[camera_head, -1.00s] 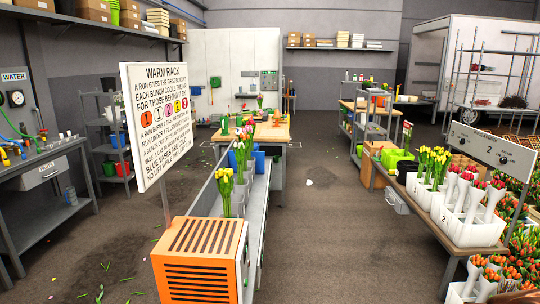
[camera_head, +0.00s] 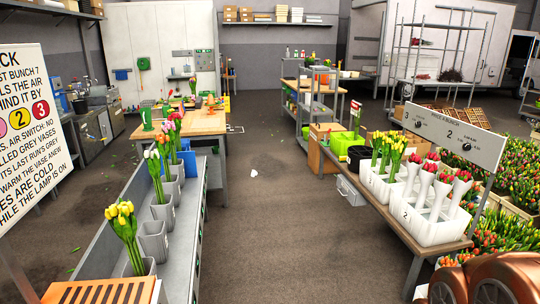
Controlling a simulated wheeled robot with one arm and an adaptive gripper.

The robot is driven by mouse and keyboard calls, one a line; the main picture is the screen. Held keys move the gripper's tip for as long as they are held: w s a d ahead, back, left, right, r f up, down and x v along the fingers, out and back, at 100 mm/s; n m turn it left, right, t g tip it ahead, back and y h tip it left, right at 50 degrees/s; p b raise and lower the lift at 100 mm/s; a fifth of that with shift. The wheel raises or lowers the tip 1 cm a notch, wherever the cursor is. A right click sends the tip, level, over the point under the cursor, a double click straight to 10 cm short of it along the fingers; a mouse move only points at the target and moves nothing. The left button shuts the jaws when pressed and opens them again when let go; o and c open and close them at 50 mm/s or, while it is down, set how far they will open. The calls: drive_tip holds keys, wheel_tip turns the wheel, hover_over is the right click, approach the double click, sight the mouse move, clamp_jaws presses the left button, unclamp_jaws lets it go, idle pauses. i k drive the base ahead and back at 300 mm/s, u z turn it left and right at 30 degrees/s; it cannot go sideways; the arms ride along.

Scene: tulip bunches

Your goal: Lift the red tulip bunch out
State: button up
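A bunch with red and pink heads (camera_head: 175,122) stands upright toward the far end of the long grey rack (camera_head: 112,222) at left. A yellow tulip bunch (camera_head: 121,212) stands in the rack's near vase. Grey vases (camera_head: 152,240) between the yellow and the pink bunches look empty. More red tulips (camera_head: 443,178) in white wraps stand in a white crate (camera_head: 446,234) on the right bench. Copper-coloured rounded parts at the lower right seem to be my arm. My gripper's fingers are not in view.
A slatted orange box (camera_head: 105,291) is at the rack's near end, beside a white sign (camera_head: 22,125). A wooden table (camera_head: 205,124) stands beyond the rack. The right bench (camera_head: 400,217) carries yellow tulips (camera_head: 390,148). The floor aisle (camera_head: 270,230) between is mostly clear.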

sight(174, 117)
drive_tip(key=z, duration=0.05)
drive_tip(key=i, duration=1.75)
drive_tip(key=u, duration=0.5)
drive_tip(key=i, duration=1.75)
drive_tip(key=u, duration=1.4)
drive_tip(key=i, duration=1.25)
drive_tip(key=u, duration=0.6)
